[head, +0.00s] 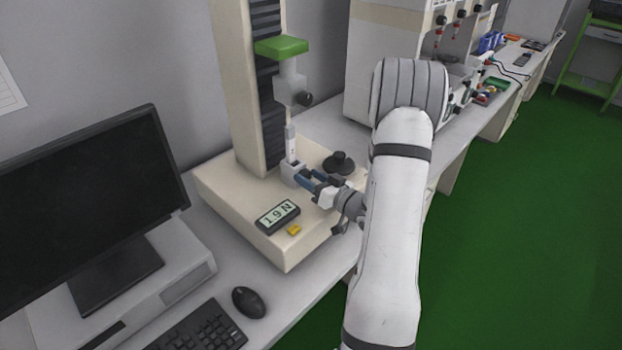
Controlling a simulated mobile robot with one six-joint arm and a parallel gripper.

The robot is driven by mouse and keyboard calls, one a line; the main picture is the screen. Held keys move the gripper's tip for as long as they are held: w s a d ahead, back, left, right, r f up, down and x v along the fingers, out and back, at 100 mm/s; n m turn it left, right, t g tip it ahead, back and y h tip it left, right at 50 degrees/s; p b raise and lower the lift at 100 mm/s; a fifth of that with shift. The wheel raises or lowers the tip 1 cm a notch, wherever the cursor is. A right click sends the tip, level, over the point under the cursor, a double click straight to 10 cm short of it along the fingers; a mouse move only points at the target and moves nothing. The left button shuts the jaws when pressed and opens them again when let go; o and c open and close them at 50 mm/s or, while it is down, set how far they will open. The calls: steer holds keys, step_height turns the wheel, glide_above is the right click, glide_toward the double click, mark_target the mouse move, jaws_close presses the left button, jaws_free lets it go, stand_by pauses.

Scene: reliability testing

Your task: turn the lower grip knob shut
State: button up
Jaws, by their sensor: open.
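The tensile tester has a cream base (240,205) and a tall column (235,90) on the bench. The lower grip (291,172) is a small light-grey block on the base, with a pale upright piece (290,142) rising from it. My gripper (308,178), with blue fingertips, is open and close to the right side of the lower grip. The lower grip's knob cannot be made out; my fingers cover that side. I cannot tell whether they touch it. The upper grip (291,82) hangs above, with a dark knob (304,99) on its right.
A black domed object (339,162) stands on the base just behind my gripper. A display reading 19N (277,215) and a yellow piece (294,230) are at the front. A monitor (80,195), keyboard (205,328) and mouse (249,302) are left. A green-topped crosshead (281,46) is overhead.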

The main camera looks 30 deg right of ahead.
steer(key=b+v, duration=0.1)
steer(key=v, duration=0.7)
